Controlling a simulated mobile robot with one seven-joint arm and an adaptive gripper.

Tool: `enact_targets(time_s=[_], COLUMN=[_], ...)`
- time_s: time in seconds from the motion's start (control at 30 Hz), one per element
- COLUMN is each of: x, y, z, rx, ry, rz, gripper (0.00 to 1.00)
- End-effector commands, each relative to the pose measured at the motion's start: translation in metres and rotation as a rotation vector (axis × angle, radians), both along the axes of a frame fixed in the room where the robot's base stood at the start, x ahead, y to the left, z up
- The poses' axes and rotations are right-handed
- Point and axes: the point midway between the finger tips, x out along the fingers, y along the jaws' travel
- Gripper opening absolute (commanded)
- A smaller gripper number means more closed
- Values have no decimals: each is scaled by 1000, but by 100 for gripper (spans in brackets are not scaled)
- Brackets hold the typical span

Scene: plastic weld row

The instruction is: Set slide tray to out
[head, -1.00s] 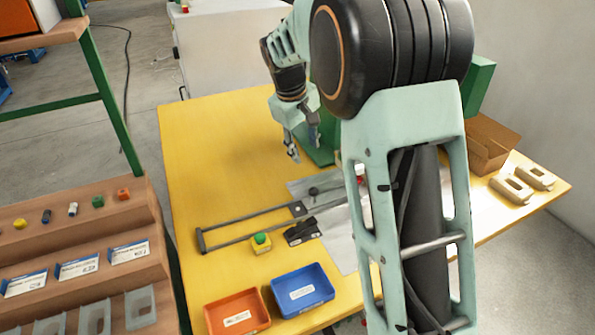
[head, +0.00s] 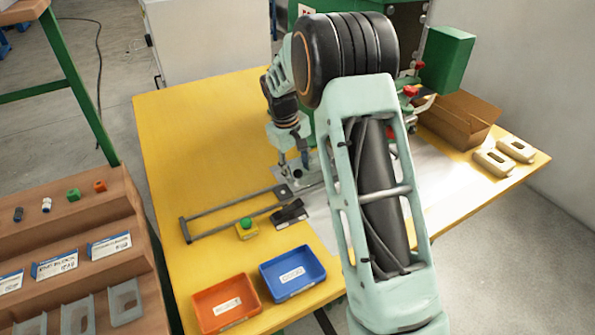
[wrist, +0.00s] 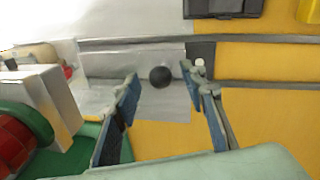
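The slide tray (wrist: 105,88) is a grey metal plate with a round black knob (wrist: 161,77), seen in the wrist view. It sits between two grey rails (head: 232,207) at their inner end, by the green machine; the outer stretch of the rails over the yellow table is empty. My gripper (head: 293,168) is above the tray's end of the rails and points down. Its two blue-padded fingers (wrist: 170,98) are apart, with the knob visible between and beyond them, not gripped. In the head view my gripper and arm hide most of the tray.
A black device (head: 289,212) and a yellow box with a green button (head: 247,228) stand close to the near rail. Orange (head: 222,322) and blue (head: 318,283) bins are at the front edge. The table's back left is clear.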

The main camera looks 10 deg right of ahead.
Motion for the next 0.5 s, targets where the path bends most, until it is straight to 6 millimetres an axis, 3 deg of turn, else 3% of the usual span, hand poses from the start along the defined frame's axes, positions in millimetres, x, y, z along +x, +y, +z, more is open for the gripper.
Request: enact_targets(time_s=[0.37,0.5], x=[0,0], y=[-2,-2], z=[-8,-8], rx=[0,-1], ry=[1,1], rz=[0,1], gripper=[39,26])
